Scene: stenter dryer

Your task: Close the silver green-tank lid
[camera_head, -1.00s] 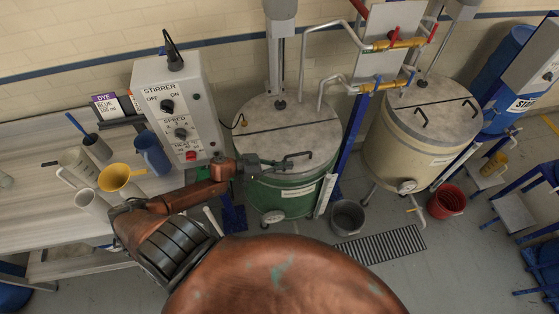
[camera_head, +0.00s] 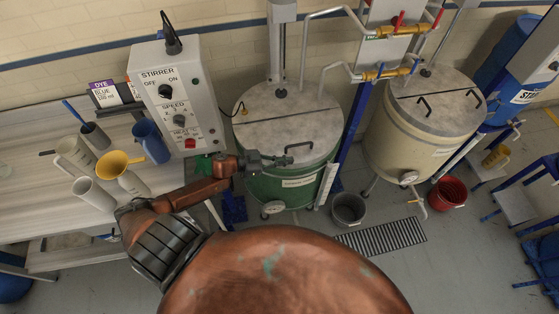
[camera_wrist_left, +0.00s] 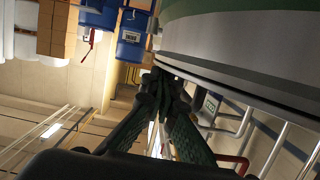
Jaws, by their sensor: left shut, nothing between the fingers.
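The green tank (camera_head: 270,193) stands in the middle of the head view. Its silver lid (camera_head: 275,125) lies across the top and looks flat, with a seam across it and a dark handle (camera_head: 301,145) on the front half. My left gripper (camera_head: 288,160) is shut and empty over the front of the lid, just in front of the handle. Whether it touches the lid cannot be told. In the left wrist view the closed fingertips (camera_wrist_left: 163,84) are beside the tank's pale rim (camera_wrist_left: 225,75). My right gripper is not in view.
A cream tank (camera_head: 410,148) with its own lid stands to the right. The stirrer control box (camera_head: 183,122) and a bench with jugs (camera_head: 148,143) are at the left. Pipes with yellow valves (camera_head: 385,74) rise behind. A grey bucket (camera_head: 348,212) and red bucket (camera_head: 446,195) are on the floor.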

